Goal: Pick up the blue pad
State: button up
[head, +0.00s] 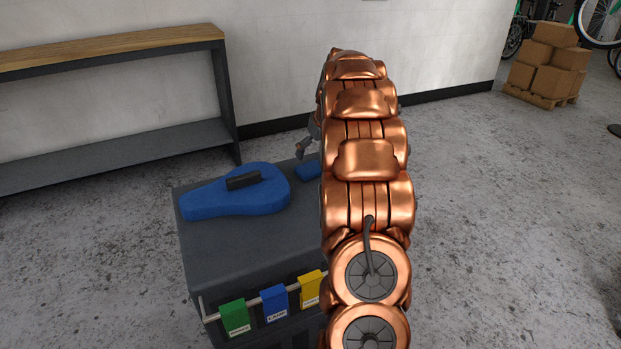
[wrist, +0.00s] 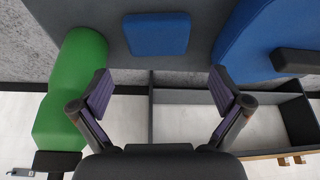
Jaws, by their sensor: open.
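The blue pad (wrist: 157,34) is a small, flat, rounded square lying on the grey top of a cabinet, in the upper middle of the wrist view. In the head view the blue pad (head: 308,171) shows only in part, the rest hidden behind my copper arm. My gripper (wrist: 162,92) is open and empty, its two purple-padded fingers spread wide. In the wrist view the pad lies beyond the fingertips, between their lines and not touched. In the head view a bit of my gripper (head: 305,148) shows left of the arm, near the pad.
A large blue teardrop-shaped piece with a dark handle (head: 238,198) lies left of the pad. A green rounded piece (wrist: 72,95) shows in the wrist view. The grey cabinet (head: 220,255) carries coloured tags. A wood-topped shelf (head: 120,45) stands by the wall.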

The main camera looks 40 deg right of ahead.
aim_at(311, 167)
jog(key=shift+s+b+x, duration=0.1)
jog(key=shift+b+x, duration=0.35)
jog(key=shift+x, duration=1.55)
jog(key=shift+s+b+x, duration=0.15)
jog(key=shift+b+x, duration=0.25)
jog(key=shift+x, duration=1.55)
jog(key=shift+d, duration=0.15)
jog(key=c, duration=0.7)
notch_tip(311, 167, up, 10)
jog(key=p, duration=0.2)
